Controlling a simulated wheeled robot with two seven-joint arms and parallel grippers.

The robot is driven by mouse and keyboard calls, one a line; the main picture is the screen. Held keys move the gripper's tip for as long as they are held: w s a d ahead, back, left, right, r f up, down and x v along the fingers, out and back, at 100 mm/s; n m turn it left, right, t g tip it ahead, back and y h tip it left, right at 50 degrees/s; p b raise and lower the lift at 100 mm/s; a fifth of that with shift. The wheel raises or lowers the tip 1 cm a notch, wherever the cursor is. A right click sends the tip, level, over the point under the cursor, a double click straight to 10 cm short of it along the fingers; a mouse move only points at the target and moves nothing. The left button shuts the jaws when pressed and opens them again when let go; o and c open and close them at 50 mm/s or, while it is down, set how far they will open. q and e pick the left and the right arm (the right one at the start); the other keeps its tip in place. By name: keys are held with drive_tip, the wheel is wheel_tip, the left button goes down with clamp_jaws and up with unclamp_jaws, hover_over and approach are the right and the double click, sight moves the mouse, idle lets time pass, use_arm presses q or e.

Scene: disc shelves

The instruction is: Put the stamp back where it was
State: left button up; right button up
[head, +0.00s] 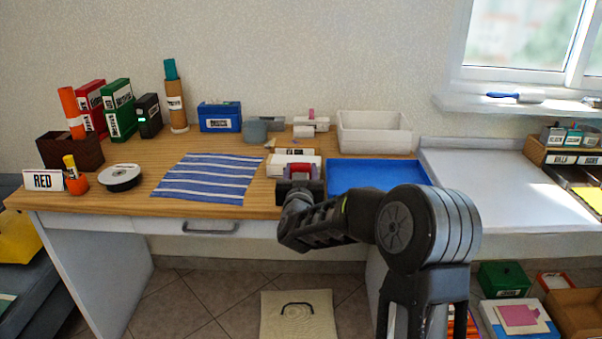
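My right gripper (300,174) is over the front of the wooden desk, at the end of the arm that comes in from the lower right. A small red thing (302,170), possibly the stamp, shows between its dark fingers. Its lower part is hidden by the gripper, and I cannot tell whether the fingers press on it. A white labelled box (294,159) is right behind the gripper. Farther back, a small pink-topped piece (311,113) stands by a white and grey item. My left gripper is not in view.
A blue tray (375,168) lies right of the gripper, with a white bin (373,142) behind it. A striped cloth (208,178) lies to the left. The white counter (490,190) is mostly clear.

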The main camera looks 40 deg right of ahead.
drive_tip(key=shift+r, duration=0.1)
drive_tip(key=o, duration=1.1)
drive_tip(key=shift+f, duration=0.2)
drive_tip(key=shift+c, duration=0.2)
drive_tip(key=shift+r, duration=0.2)
drive_tip(key=v, duration=1.2)
